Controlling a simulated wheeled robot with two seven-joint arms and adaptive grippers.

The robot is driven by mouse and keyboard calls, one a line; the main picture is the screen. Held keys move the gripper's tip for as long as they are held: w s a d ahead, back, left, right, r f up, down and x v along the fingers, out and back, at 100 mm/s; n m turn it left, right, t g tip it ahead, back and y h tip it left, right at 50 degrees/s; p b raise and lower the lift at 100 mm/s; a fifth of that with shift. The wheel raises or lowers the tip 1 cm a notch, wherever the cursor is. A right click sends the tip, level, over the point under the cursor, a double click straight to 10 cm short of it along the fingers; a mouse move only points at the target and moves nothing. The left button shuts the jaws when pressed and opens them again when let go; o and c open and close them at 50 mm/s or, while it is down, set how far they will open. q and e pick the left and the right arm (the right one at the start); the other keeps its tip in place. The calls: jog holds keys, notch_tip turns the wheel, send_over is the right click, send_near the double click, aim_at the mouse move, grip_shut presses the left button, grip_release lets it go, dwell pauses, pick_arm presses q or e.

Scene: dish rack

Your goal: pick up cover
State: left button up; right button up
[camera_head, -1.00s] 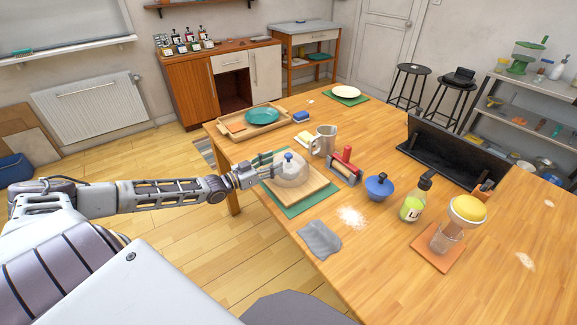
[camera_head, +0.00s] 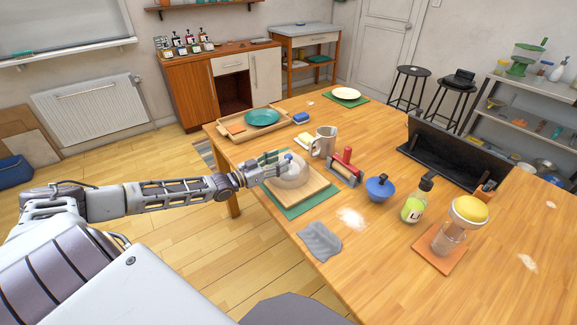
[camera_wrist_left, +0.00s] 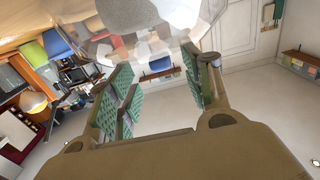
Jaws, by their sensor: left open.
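My right gripper is not in view.
The table's front middle is mostly clear.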

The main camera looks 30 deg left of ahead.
aim_at(285, 157)
pick_arm(q)
jog(key=shift+w, duration=0.1)
jog(key=shift+w+d, duration=0.2)
jog(key=shift+w, duration=0.3)
jog(key=shift+w+d+r+b, duration=0.1)
jog(key=shift+w+d+b, duration=0.05)
jog(key=shift+w+b, duration=0.25)
jog(key=shift+w+d, duration=0.15)
jog(key=shift+w, duration=0.2)
jog(key=shift+x, duration=0.8)
jog(key=shift+w+d+b, duration=0.15)
jog(key=shift+w+b, duration=0.15)
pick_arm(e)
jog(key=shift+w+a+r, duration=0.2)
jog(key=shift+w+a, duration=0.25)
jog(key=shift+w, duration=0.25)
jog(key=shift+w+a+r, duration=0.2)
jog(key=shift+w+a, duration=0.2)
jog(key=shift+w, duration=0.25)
pick_arm(q)
jog(key=shift+c, duration=0.4)
jog(key=shift+r, duration=0.1)
grip_shut()
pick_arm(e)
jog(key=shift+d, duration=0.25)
